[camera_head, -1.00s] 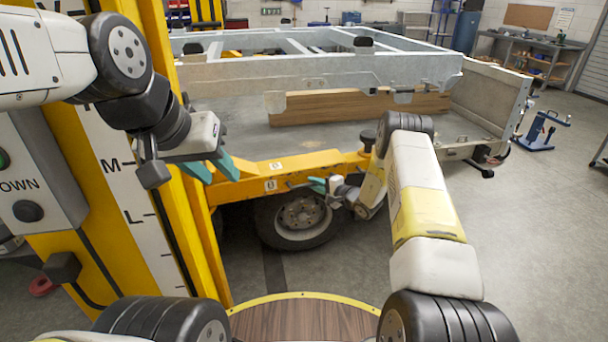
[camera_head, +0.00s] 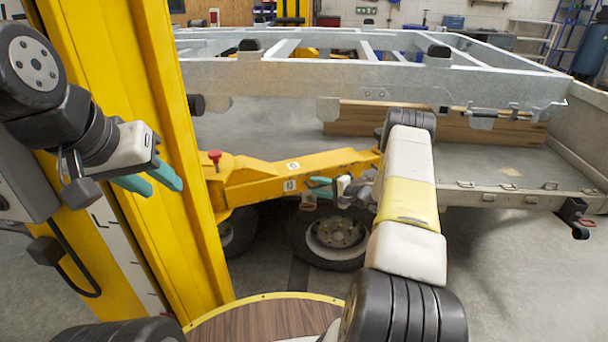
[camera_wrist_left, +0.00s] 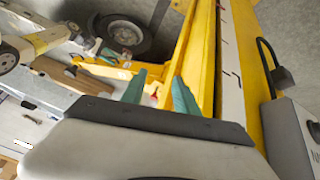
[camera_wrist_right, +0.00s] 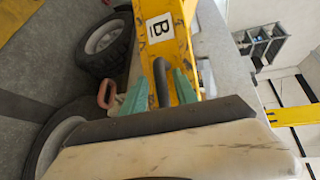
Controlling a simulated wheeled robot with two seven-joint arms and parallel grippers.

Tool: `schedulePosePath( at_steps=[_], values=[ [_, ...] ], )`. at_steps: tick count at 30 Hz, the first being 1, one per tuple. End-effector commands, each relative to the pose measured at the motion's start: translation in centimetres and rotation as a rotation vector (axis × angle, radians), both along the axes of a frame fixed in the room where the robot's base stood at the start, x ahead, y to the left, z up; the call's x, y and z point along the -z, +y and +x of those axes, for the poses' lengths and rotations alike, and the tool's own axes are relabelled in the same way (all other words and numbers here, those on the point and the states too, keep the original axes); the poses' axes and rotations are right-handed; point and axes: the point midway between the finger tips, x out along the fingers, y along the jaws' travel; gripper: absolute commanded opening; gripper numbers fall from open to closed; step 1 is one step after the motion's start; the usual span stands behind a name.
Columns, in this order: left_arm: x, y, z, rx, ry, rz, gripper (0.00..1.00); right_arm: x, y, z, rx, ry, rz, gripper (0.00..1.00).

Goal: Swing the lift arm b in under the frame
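Lift arm b (camera_head: 255,184) is a yellow beam with white letter labels. It reaches right from the yellow post (camera_head: 165,110), below the near edge of the grey frame (camera_head: 290,80). The right wrist view shows its B label (camera_wrist_right: 159,28) close up. My right gripper (camera_head: 328,188) is at the arm's near side. In the right wrist view its teal fingers (camera_wrist_right: 160,88) stand apart on either side of a dark bar handle (camera_wrist_right: 160,78), with small gaps. My left gripper (camera_head: 150,178) is open and empty beside the post; its fingers (camera_wrist_left: 158,88) also show in the left wrist view.
Wheels (camera_head: 338,236) stand on the floor under the lift arm. A grey flatbed (camera_head: 500,168) with a wooden beam (camera_head: 380,122) on it lies below and behind the frame. A red knob (camera_head: 214,156) sits near the arm's post end. Floor is clear at lower right.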

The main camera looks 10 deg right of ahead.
Motion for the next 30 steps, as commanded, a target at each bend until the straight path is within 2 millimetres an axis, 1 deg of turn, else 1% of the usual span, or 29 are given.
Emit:
schedulePosePath(
  at_steps=[1, 7, 16, 19, 27, 30],
  values=[
    [0.0, 0.0, 0.0, 0.0, 0.0, 0.0, 0.36, -0.2, -0.2, 0.3, 0.009, -0.002, 0.0, 0.36],
    [0.0, 0.0, 0.0, 0.0, -0.001, 0.0, 0.36, -0.3, -0.6, 0.6, 0.017, -0.005, -0.004, 0.36],
    [0.0, 0.0, 0.0, 0.0, 0.0, 0.0, 0.36, -0.4, -0.9, 0.3, 0.018, -0.004, -0.005, 0.36],
    [0.0, 0.0, 0.0, 0.0, 0.0, 0.0, 0.36, -0.6, -1.7, -0.5, 0.02, -0.004, -0.006, 0.36],
    [0.0, 0.0, 0.0, 0.0, 0.0, 0.0, 0.36, -1.5, -4.5, -4.0, 0.021, -0.005, -0.005, 0.36],
    [0.0, 0.0, 0.0, 0.0, 0.0, 0.0, 0.36, -1.7, -5.1, -4.8, 0.02, -0.005, -0.006, 0.36]
  ],
)
